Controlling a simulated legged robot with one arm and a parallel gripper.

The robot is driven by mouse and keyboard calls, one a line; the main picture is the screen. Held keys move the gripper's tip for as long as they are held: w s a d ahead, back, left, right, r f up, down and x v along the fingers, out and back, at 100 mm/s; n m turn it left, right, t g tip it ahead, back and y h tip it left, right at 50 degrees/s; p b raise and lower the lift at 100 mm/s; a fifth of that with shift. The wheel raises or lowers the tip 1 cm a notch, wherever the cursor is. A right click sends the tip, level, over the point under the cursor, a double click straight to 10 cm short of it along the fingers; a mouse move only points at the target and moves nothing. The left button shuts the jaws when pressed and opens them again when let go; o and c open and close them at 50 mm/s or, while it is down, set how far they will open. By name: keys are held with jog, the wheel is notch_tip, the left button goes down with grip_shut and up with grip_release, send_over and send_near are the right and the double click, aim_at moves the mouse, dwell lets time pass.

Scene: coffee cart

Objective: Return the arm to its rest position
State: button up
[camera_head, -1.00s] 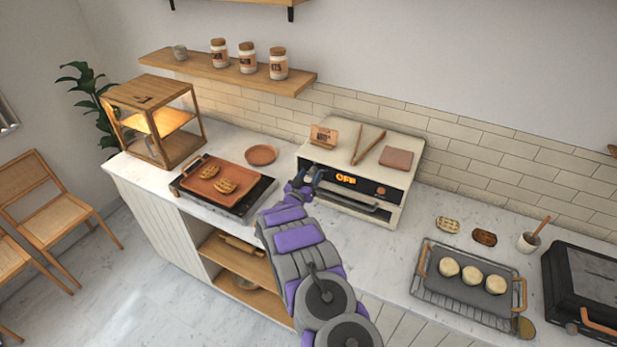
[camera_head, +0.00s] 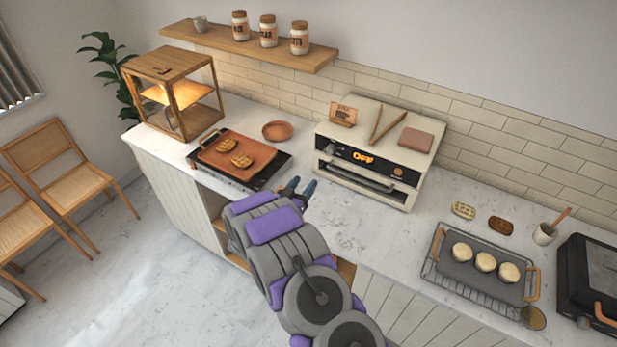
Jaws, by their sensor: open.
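My arm reaches up from the bottom of the picture, with my gripper (camera_head: 297,188) over the front edge of the counter. The gripper is open, its two fingertips apart, with nothing seen between them. It is in front of the white toaster oven (camera_head: 331,149) and to the right of the tray with waffles, apart from both. My arm hides part of the counter front and the shelf below.
A wooden tray (camera_head: 262,152) with two waffles sits on a dark hot plate. A wooden display case (camera_head: 188,127) stands at the left. A grey tray (camera_head: 449,277) with three round pale pieces, a small cup (camera_head: 544,236) and a black grill (camera_head: 598,265) are at the right.

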jog(key=shift+s+a, duration=0.15)
jog(key=shift+s, duration=0.15)
dwell(0.4)
